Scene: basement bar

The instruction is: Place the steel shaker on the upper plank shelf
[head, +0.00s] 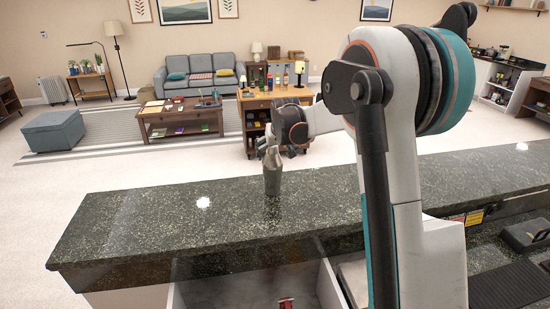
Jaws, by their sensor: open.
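The steel shaker (272,181) is a dull grey, bottle-like vessel. It stands upright on the dark speckled stone counter (150,223), near its far edge. My gripper (274,149) is at the shaker's top, pointing down, with its fingers open. The fingers are small here and overlap the shaker's upper part, so I cannot tell whether they touch it. A wooden plank shelf (515,9) with small items on it is on the wall at the top right. I cannot tell whether it is the upper plank shelf.
The counter is bare left of the shaker. My arm hides part of the counter to the right. A wooden cabinet with bottles (270,98) stands on the floor beyond. A sofa (200,73) and low table (180,118) are farther back. A black mat (508,286) lies lower right.

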